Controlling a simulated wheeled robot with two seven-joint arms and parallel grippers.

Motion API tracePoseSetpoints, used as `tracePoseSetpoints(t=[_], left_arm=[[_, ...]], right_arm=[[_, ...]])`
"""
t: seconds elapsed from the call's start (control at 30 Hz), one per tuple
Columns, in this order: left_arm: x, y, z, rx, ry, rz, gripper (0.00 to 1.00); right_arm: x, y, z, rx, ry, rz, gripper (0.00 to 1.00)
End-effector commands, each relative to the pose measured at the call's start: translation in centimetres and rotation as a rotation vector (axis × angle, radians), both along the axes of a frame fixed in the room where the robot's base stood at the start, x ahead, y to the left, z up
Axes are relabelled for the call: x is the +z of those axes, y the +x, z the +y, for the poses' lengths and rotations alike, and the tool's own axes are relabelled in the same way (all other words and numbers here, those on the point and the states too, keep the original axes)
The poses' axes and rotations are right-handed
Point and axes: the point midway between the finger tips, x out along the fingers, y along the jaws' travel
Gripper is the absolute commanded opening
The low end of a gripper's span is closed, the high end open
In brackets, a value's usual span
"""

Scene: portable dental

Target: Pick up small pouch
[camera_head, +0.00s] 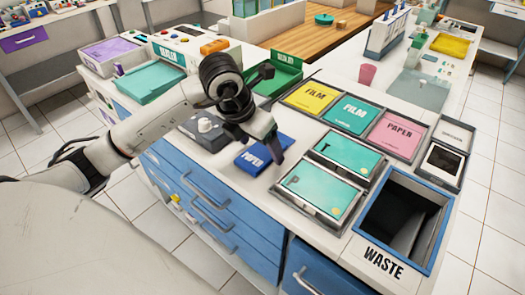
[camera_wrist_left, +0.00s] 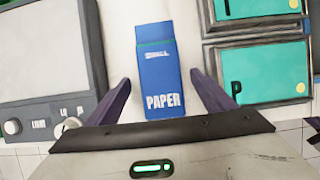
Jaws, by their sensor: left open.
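The small pouch (camera_head: 262,156) is a flat blue packet with white lettering, lying on the white counter in the head view. In the left wrist view the blue pouch (camera_wrist_left: 158,75) lies lengthwise, with "SMALL" and "PAPER" printed on it. My left gripper (camera_head: 272,145) hangs over the pouch and partly covers it in the head view. In the wrist view my left gripper (camera_wrist_left: 160,95) is open, with one dark finger on each side of the pouch's lower end. No contact with the pouch can be made out.
A grey device with knobs (camera_wrist_left: 48,60) stands left of the pouch. Teal trays (camera_head: 318,192) lie to its right, with film and paper bins (camera_head: 352,113) behind. A waste opening (camera_head: 405,215) is at the right. A green tray (camera_head: 283,75) stands behind my arm.

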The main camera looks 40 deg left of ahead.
Motion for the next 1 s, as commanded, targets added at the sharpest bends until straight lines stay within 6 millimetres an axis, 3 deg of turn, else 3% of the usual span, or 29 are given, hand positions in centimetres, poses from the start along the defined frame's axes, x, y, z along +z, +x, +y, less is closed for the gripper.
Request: tracePoseSetpoints(t=[0.3, 0.5, 0.6, 0.83, 1.0], left_arm=[[-0.7, 0.3, 0.0, -0.001, 0.000, 0.000, 0.77], [-0.7, 0.2, 0.0, -0.001, 0.001, 0.000, 0.43], [-0.6, 0.3, 0.0, -0.001, 0.001, -0.001, 0.31], [-0.4, 0.3, 0.0, -0.001, 0.001, -0.003, 0.31], [2.0, 0.4, 0.0, 0.000, 0.002, -0.009, 0.31]], right_arm=[[0.0, 0.0, 0.0, 0.000, 0.000, 0.000, 0.00], [0.0, 0.0, 0.0, 0.000, 0.000, -0.001, 0.00], [0.0, 0.0, 0.0, 0.000, 0.000, -0.001, 0.00], [0.0, 0.0, 0.0, 0.001, 0.000, -0.001, 0.00], [0.0, 0.0, 0.0, 0.001, 0.000, -0.001, 0.00]])
